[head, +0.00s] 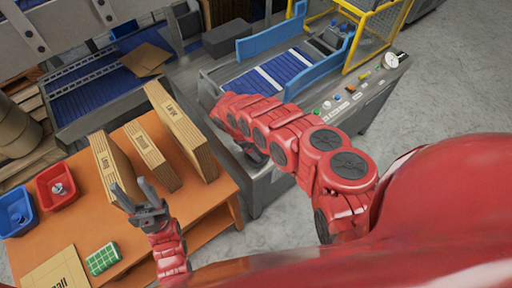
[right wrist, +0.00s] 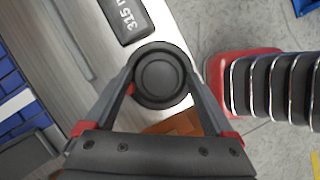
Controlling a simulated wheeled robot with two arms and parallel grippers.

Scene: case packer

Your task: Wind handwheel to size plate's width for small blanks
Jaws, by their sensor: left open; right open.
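In the right wrist view, a round black knob (right wrist: 160,72) with a concentric ring, apparently part of the handwheel, sits between the fingers of my open right gripper (right wrist: 162,88). Whether the fingers touch it is unclear. A dark readout (right wrist: 124,16) beside it shows "315" and part of a unit. In the head view my right arm covers most of that spot at the machine's near corner. My left gripper (head: 146,208) is open and empty above the orange table. A flat brown blank (head: 58,270) marked "small" lies at the table's near left corner.
The orange table (head: 205,212) holds several upright cardboard stacks (head: 175,128), a red bin (head: 56,186), a blue bin (head: 17,212) and a green tray (head: 102,259). The machine's blue-railed conveyor (head: 265,75), button panel (head: 345,100) and yellow guard frame (head: 372,40) stand beyond.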

